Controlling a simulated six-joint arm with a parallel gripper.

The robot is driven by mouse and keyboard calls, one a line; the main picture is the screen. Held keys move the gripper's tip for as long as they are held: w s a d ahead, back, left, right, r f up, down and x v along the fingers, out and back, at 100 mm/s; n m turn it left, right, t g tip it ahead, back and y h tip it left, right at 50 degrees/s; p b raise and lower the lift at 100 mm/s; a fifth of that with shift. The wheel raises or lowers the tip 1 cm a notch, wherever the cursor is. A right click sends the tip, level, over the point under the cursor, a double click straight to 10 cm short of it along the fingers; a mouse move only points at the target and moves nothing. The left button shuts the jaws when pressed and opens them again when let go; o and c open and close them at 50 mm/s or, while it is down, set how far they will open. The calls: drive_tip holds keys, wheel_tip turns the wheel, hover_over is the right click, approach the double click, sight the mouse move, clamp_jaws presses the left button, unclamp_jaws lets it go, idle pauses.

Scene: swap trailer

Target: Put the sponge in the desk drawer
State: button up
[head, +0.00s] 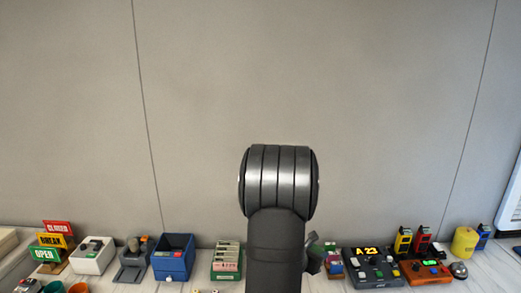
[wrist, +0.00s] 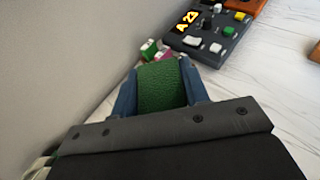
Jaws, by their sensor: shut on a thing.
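My gripper (wrist: 160,84) is shut on a green, rough-textured block, the sponge (wrist: 162,88), with a blue finger on each side of it in the wrist view. In the head view my gripper (head: 314,256) is mostly hidden behind my own arm, right of centre near the counter. A blue open-topped box (head: 172,268) with a small knob on its front, which looks like the desk drawer, stands on the counter to the left, well apart from my gripper.
A green card box (head: 226,272) stands between the blue box and my arm. A dark console reading A 23 (head: 368,275) and an orange console (head: 425,277) are at the right. A wall stands close behind.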

drive_tip(key=w+a+r+n+t+y, duration=0.1)
drive_tip(key=a+n+y, duration=0.2)
drive_tip(key=a, duration=0.6)
drive_tip(key=a+r+n+t+y, duration=0.1)
drive_tip(key=a+n+t+y, duration=0.15)
drive_tip(key=a, duration=0.65)
wheel_tip(320, 180, up, 6)
drive_tip(key=s+f+m+g+h, duration=0.8)
drive_tip(key=s+m+g+h, duration=0.3)
drive_tip(key=s, duration=0.3)
drive_tip(key=s+a+f+m+g+y, duration=0.3)
drive_tip(key=s+a+m+g+y, duration=0.1)
drive_tip(key=s+m+g, duration=0.35)
drive_tip(key=s+a+f+m+g+y, duration=0.2)
drive_tip(key=s+a+m+g+y, duration=0.3)
drive_tip(key=s+m+g, duration=0.3)
drive_tip(key=s+a+r+m+t+y, duration=0.2)
drive_tip(key=s+a+m+y, duration=0.6)
drive_tip(key=a+m+y, duration=0.4)
drive_tip(key=a+r+m+t+y, duration=0.7)
drive_tip(key=a+r+m+t, duration=0.3)
drive_tip(key=m+t, duration=0.15)
drive_tip(key=shift+m+g, duration=0.25)
drive_tip(key=f, duration=3.9)
drive_tip(key=shift+s+f, duration=0.35)
